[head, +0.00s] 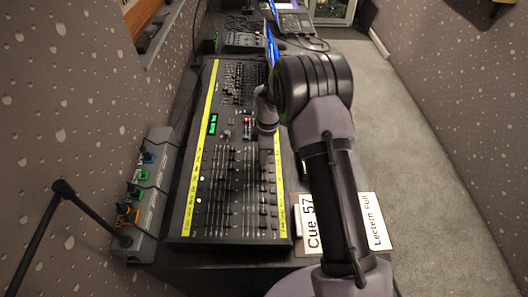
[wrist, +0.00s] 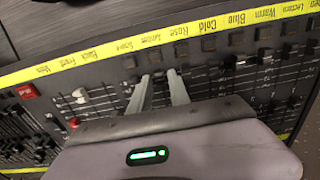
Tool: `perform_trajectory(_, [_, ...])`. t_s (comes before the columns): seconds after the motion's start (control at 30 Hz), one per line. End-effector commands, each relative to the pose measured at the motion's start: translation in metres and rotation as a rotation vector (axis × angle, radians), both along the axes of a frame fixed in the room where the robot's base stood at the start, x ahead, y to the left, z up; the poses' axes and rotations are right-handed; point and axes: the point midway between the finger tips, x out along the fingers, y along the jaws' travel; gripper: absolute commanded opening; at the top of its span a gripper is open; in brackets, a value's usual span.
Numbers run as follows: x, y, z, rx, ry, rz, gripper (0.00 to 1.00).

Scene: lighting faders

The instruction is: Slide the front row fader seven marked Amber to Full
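The lighting desk (head: 188,205) is long and black, with yellow label strips and rows of faders. In the wrist view a yellow label strip (wrist: 85,57) runs along the top, with words such as Rose, Cold, Blue and Warm. I cannot surely read Amber on it; a small blurred label stands left of Rose. My gripper (wrist: 160,76) has two pale fingers apart, pointing at the fader row left of the middle. I see nothing clearly held between them, and whether they touch a cap is not clear. In the head view my wrist (head: 267,118) is over the desk's right side.
White cards (head: 372,222) reading Cue 57 and Lectern Full lie right of the desk's near end. A grey box with coloured knobs (head: 152,190) stands left. Other fader caps (wrist: 208,43) sit close around the fingers. Carpeted floor is clear at right.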

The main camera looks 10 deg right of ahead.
Motion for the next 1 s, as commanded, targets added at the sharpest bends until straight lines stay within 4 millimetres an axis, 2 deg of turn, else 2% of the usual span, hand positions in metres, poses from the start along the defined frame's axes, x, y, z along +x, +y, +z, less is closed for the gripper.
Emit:
perform_trajectory(0.23, [0.0,0.0,-0.002,0.0,-0.001,0.0,0.23])
perform_trajectory(0.27, [0.0,0.0,-0.002,0.0,-0.001,-0.001,0.21])
perform_trajectory(0.37, [0.0,0.0,-0.002,0.0,-0.001,-0.001,0.01])
perform_trajectory(0.4, [0.0,0.0,-0.002,0.0,-0.001,-0.001,0.0])
perform_trajectory(0.57, [0.0,0.001,-0.001,0.0,-0.001,0.0,0.0])
perform_trajectory(1.0, [0.005,0.023,0.0,0.001,-0.001,0.0,0.0])
